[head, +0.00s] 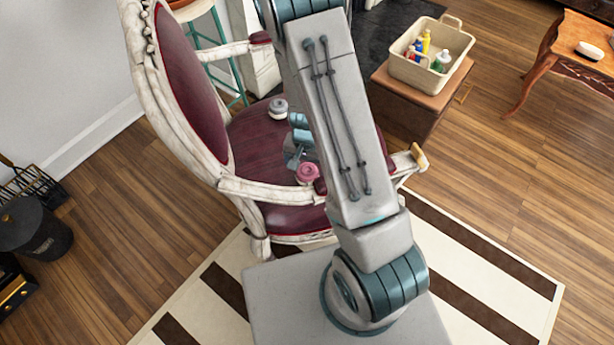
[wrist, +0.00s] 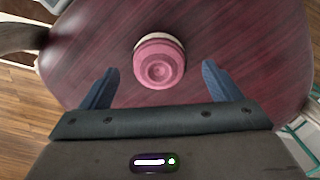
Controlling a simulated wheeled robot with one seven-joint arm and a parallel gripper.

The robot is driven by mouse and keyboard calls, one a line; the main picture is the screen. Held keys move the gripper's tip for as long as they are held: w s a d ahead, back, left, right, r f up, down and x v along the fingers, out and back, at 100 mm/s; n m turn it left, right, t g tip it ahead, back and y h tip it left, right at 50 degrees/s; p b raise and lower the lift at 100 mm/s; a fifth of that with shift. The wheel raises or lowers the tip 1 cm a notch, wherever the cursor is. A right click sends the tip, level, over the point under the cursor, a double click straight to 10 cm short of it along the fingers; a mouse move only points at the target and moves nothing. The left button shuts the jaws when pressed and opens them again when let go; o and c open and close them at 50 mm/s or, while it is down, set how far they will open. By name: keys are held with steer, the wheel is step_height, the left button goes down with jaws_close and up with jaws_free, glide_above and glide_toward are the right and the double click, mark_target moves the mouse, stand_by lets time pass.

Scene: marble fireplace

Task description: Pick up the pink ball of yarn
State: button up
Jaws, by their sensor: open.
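The pink ball of yarn (head: 307,173) is on the dark red seat of the white-framed armchair (head: 265,135), partly behind the chair's armrest and my arm in the head view. In the wrist view the pink yarn (wrist: 159,64) lies ahead of and between the fingertips of my gripper (wrist: 160,80), with a pale rim showing behind it. My gripper is open with nothing between its fingers. In the head view my gripper (head: 298,150) is low over the seat, mostly hidden by my arm.
A pale round item (head: 278,108) sits farther back on the seat. The chair's armrest (head: 265,190) stands close to my arm. A beige caddy (head: 432,62) with bottles is on a brown box at right. A black bin (head: 35,228) stands at left.

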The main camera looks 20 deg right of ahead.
mark_target(307, 172)
steer(key=f, duration=0.1)
steer(key=f+b, duration=0.1)
steer(key=f, duration=0.1)
steer(key=f+b, duration=0.1)
steer(key=f, duration=0.1)
steer(key=shift+s+f, duration=0.1)
steer(key=shift+s, duration=0.15)
steer(key=c, duration=1.1)
